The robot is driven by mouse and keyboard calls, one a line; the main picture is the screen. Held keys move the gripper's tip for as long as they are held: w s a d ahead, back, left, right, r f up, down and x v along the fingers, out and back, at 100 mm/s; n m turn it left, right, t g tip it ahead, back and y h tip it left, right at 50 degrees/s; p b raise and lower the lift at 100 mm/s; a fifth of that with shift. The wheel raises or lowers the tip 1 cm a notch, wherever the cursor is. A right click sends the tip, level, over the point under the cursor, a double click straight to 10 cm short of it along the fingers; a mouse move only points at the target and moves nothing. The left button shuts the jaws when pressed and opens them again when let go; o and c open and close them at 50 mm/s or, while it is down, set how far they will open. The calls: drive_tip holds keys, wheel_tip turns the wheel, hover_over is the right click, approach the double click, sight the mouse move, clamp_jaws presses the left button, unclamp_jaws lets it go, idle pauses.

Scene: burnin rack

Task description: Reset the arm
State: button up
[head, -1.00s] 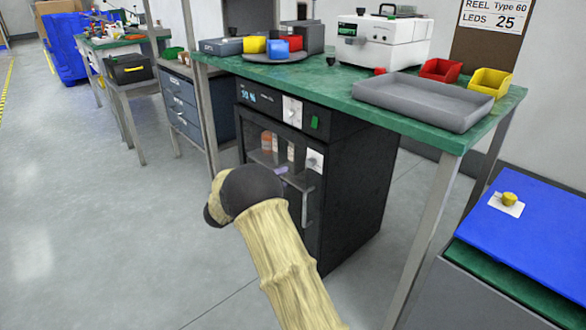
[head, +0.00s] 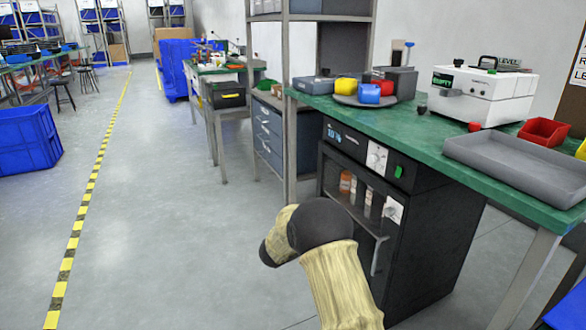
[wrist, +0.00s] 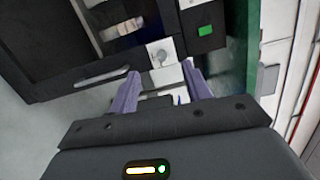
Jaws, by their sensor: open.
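My arm in its beige sleeve (head: 340,285), with a dark rounded joint (head: 322,222), reaches up in front of the black cabinet (head: 435,235) in the head view. My gripper is hidden there. In the wrist view my gripper (wrist: 160,84) shows two purple fingers spread apart, with nothing clearly held between them. The cabinet's dark front, a pale handle (wrist: 101,77), a knob plate (wrist: 162,53) and a green switch (wrist: 205,30) lie beyond the fingers.
Bottles (head: 346,182) show behind the cabinet's front. The green bench (head: 415,130) above carries a grey tray (head: 520,165), colored bins and a white machine (head: 485,95). A blue crate (head: 25,138) stands far left. Open floor lies left, with a yellow-black line (head: 80,215).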

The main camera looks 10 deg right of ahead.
wheel_tip(320, 180, up, 6)
drive_tip(key=a+n+t+y+p, duration=0.35)
drive_tip(key=n+y, duration=0.45)
drive_tip(key=n, duration=0.3)
drive_tip(key=s+a+n+y+p, duration=0.1)
drive_tip(key=s+a+n+y, duration=0.1)
drive_tip(key=s+n+y, duration=0.4)
drive_tip(key=s+d+f+n+g+y+p, duration=0.15)
drive_tip(key=s+n+g, duration=0.45)
drive_tip(key=s, duration=0.8)
drive_tip(key=s+n+g+p, duration=0.35)
drive_tip(key=s+n, duration=0.45)
drive_tip(key=s, duration=0.6)
wheel_tip(320, 180, up, 38)
drive_tip(key=p, duration=3.6)
drive_tip(key=shift+w+p, duration=0.35)
drive_tip(key=shift+w, duration=0.1)
drive_tip(key=shift+c, duration=0.2)
